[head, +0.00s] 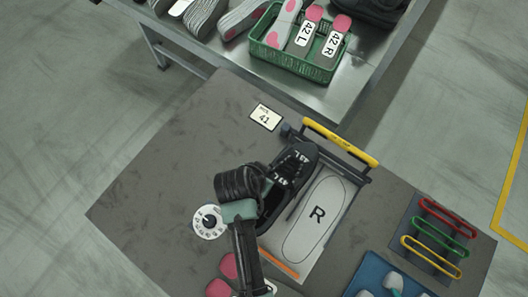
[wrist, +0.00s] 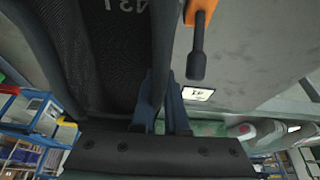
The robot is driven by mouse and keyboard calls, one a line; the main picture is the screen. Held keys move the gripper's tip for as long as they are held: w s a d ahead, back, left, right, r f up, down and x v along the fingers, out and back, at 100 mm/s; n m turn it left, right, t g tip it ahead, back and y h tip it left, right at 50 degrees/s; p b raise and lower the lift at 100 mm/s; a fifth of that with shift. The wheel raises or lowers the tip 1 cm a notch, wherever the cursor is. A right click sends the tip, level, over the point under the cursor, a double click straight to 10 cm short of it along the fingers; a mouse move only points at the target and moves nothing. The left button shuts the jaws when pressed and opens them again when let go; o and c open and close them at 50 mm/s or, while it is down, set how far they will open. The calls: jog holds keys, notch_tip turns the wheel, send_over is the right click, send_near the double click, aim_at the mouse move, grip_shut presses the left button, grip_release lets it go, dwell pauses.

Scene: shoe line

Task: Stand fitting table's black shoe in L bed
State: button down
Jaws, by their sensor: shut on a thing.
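The black shoe (head: 297,160) is on the fitting table (head: 150,170), over the left side of the white fitting board, with its toe toward the yellow bar. It covers the place left of the R bed (head: 318,214), so no L mark shows and I cannot tell whether its sole touches the board. My gripper (head: 270,187) is shut on the shoe's side; the arm hides part of the heel end. In the wrist view the shoe (wrist: 95,55) fills the upper left, with white print on it, against my gripper's fingers (wrist: 165,105).
A yellow-handled bar (head: 340,141) spans the board's far end. A size card (head: 265,117) reading 41 and a round dial (head: 208,221) lie to the left. Coloured loops (head: 440,235) are at the right. A green crate (head: 285,62) of insoles stands on the back bench.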

jog(key=shift+d+f+b, duration=0.1)
jog(key=shift+f+b, duration=3.05)
jog(key=shift+b, duration=0.1)
jog(key=c, duration=0.9)
grip_release()
jog(key=shift+o, duration=0.2)
notch_tip(320, 180, up, 10)
jog(key=p, duration=1)
jog(key=shift+r, duration=0.1)
